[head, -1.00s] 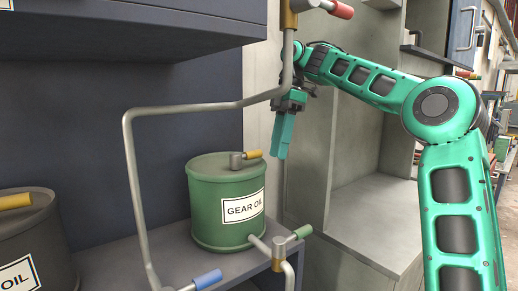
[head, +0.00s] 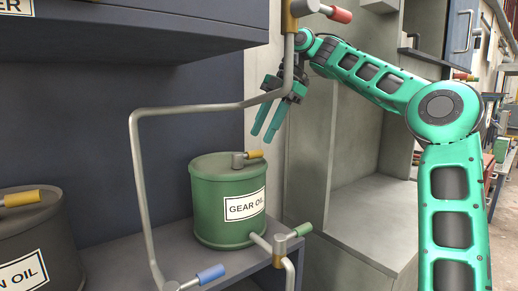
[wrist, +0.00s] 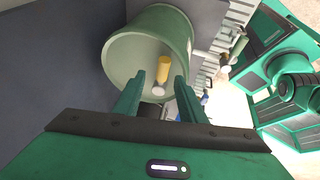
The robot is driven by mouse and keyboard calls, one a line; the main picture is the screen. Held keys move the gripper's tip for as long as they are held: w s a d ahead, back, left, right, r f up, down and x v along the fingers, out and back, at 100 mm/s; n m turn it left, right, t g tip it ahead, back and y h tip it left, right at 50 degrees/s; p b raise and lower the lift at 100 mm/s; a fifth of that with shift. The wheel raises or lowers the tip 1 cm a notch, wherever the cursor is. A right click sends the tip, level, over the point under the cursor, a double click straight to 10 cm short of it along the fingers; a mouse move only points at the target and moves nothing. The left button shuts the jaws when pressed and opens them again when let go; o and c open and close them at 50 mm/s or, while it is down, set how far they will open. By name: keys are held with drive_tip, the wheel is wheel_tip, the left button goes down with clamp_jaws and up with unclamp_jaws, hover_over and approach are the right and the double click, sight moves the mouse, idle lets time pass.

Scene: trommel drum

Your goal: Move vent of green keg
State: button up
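The green keg (head: 228,213), labelled GEAR OIL, stands upright on a grey shelf. Its vent (head: 249,156) is a short grey stub with a yellow handle on the lid, the handle pointing right in the head view. In the wrist view the keg (wrist: 150,42) lies ahead, and the yellow vent handle (wrist: 163,69) shows between and beyond my fingers. My gripper (head: 265,134) points down, above and apart from the vent. Its two fingers (wrist: 158,86) are spread with nothing between them, so it is open.
A grey pipe (head: 190,109) runs in front of and above the keg, close to my gripper. A green-handled valve (head: 292,237) and a blue-handled valve (head: 205,276) sit at the shelf front. A dark keg (head: 38,250) stands left. An overhead cabinet (head: 150,35) hangs above.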

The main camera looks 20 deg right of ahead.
sight(249, 158)
drive_tip(key=shift+x, duration=2.65)
drive_tip(key=shift+c, duration=0.2)
